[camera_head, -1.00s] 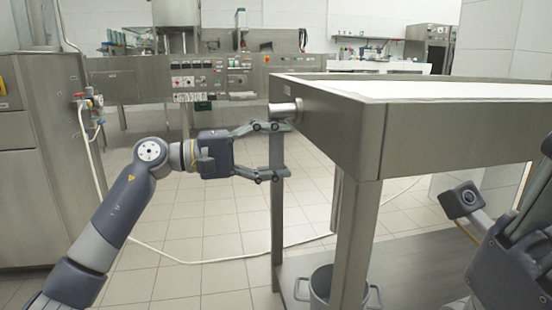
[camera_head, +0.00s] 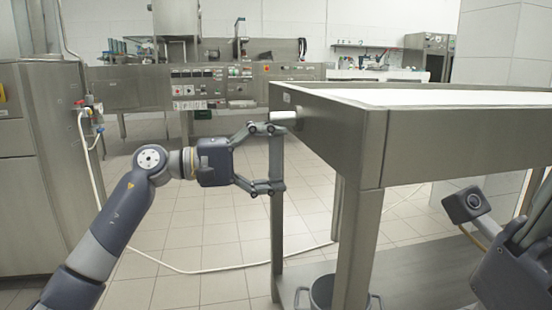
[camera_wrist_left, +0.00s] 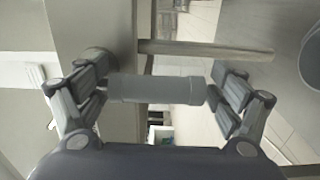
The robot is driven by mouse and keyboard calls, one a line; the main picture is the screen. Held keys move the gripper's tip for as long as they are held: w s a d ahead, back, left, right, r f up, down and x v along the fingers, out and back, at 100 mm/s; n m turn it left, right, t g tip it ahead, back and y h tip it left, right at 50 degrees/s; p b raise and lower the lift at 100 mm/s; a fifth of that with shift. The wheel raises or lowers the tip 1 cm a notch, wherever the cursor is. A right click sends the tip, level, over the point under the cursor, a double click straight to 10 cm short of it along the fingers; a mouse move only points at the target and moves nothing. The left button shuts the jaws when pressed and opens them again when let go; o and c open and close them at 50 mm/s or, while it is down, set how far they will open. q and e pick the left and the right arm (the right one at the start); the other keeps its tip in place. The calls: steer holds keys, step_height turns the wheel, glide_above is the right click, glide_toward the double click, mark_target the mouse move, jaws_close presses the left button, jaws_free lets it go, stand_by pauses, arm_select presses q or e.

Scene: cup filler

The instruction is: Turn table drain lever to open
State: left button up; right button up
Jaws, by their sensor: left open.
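The drain lever (camera_head: 277,155) looks like a grey piece hanging down below a short round metal pipe stub (camera_head: 284,117) on the steel table's (camera_head: 330,130) left side. My left gripper (camera_head: 268,158) is open beside it, one finger near the stub and the other lower down. In the left wrist view the lever's grey cylinder (camera_wrist_left: 155,89) spans the gap between the spread fingertips of the left gripper (camera_wrist_left: 157,92). I cannot tell whether they touch it. Parts of my right arm show at the right edge; its fingers are not visible.
A steel table leg (camera_head: 353,240) stands right of the gripper. A metal pot (camera_head: 322,288) sits on the lower shelf. A white hose (camera_head: 215,270) runs across the tiled floor. A control console (camera_head: 215,82) stands behind, with free floor between.

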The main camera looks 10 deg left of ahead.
arm_select(q)
steer(key=shift+a, duration=0.15)
steer(key=v, duration=1.1)
steer(key=shift+a, duration=0.35)
steer(key=shift+s+r, duration=0.1)
steer(key=shift+s, duration=0.05)
